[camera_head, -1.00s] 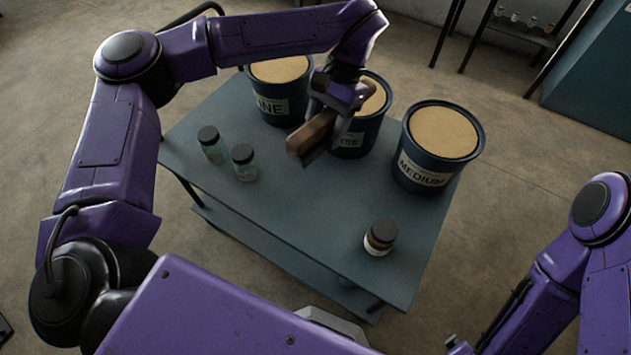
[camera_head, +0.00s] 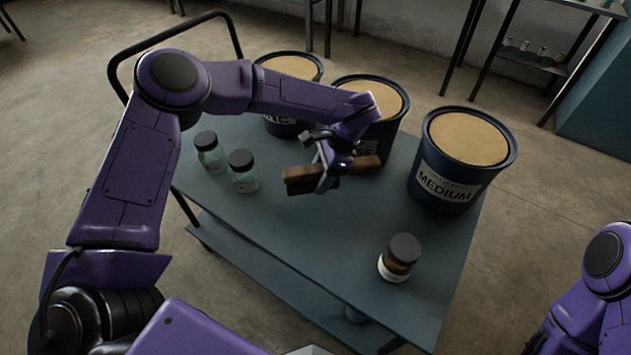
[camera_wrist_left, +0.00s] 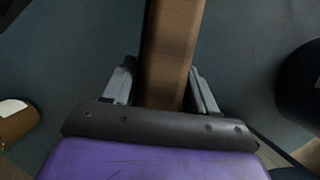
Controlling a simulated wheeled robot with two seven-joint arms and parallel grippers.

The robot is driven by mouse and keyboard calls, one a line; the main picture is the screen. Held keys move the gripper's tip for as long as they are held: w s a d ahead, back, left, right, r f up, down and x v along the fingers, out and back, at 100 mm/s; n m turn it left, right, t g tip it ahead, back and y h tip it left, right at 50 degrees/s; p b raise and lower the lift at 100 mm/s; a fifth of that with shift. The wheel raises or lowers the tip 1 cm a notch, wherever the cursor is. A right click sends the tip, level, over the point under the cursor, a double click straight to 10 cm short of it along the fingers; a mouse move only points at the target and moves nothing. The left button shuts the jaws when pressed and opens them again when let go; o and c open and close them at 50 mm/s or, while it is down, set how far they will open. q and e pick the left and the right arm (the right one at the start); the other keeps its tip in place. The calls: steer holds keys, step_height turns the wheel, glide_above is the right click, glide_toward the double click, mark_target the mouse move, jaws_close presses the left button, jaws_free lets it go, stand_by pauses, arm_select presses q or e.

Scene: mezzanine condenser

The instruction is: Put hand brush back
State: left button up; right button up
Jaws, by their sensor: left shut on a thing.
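The hand brush (camera_head: 300,181) is a brown wooden bar held level above the table, roughly crosswise in the head view. My left gripper (camera_head: 328,180) is shut on it near its middle. In the left wrist view the wooden brush (camera_wrist_left: 172,50) runs away between the two fingers (camera_wrist_left: 160,88). Its bristles cannot be made out. The grey-blue table (camera_head: 330,235) lies below. My right gripper is out of view; only part of the right arm shows at the lower right edge.
Three dark blue tubs stand along the back: one at left (camera_head: 290,68), one behind my gripper (camera_head: 385,105), and one labelled MEDIUM (camera_head: 445,185). Two glass jars (camera_head: 209,155) (camera_head: 243,172) stand at left, a dark-lidded jar (camera_head: 399,260) at front right. The table's middle front is clear.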

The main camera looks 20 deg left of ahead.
arm_select(q)
steer(key=shift+w+a+f, duration=0.25)
steer(key=shift+f, duration=0.2)
steer(key=shift+w+a+f, duration=0.25)
steer(key=shift+f, duration=0.15)
steer(key=f, duration=0.4)
steer(key=shift+w+a, duration=0.2)
steer(key=shift+a, duration=0.1)
steer(key=shift+f, duration=0.1)
steer(key=o, duration=1)
steer(key=v, duration=1.2)
steer(key=shift+s+r, duration=0.1)
steer(key=shift+r, duration=0.1)
